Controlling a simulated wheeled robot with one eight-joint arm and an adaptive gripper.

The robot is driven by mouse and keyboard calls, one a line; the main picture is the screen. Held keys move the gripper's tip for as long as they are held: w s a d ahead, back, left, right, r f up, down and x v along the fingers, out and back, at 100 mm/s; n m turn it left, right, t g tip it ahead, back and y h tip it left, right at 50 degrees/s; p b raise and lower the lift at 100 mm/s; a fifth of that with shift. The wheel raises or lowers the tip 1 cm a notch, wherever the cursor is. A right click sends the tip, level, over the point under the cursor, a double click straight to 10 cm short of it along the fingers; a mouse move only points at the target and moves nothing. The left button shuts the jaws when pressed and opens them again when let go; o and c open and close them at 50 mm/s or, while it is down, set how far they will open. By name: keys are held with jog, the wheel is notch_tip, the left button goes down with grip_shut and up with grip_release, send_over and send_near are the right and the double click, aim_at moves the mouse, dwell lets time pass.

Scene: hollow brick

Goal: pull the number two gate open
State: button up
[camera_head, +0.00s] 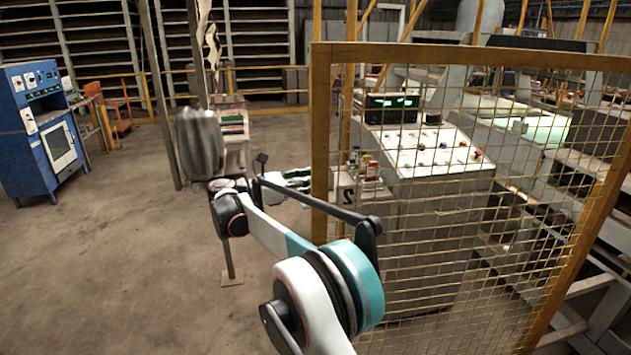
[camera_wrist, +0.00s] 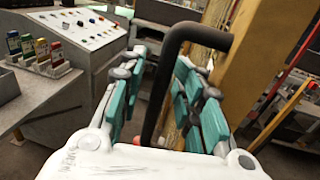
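The gate (camera_head: 320,130) is a yellow-framed wire mesh panel filling the right half of the head view. I cannot tell whether the gate stands ajar. In the wrist view a black bar handle (camera_wrist: 172,62) sticks out from the yellow upright (camera_wrist: 243,75). My gripper (camera_wrist: 158,75) has its teal-padded fingers on either side of this handle, with gaps showing between pads and bar. In the head view my gripper (camera_head: 298,178) is beside the gate's left upright, partly hidden there. The handle is not clear in that view.
A control console (camera_head: 430,150) with buttons stands behind the mesh. A blue cabinet (camera_head: 42,130) stands far left. The floor at left is open.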

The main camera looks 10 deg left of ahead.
jog(key=shift+w+d, duration=0.1)
jog(key=shift+d, duration=0.1)
jog(key=v, duration=1.2)
jog(key=shift+w+r, duration=0.1)
jog(key=shift+r, duration=0.05)
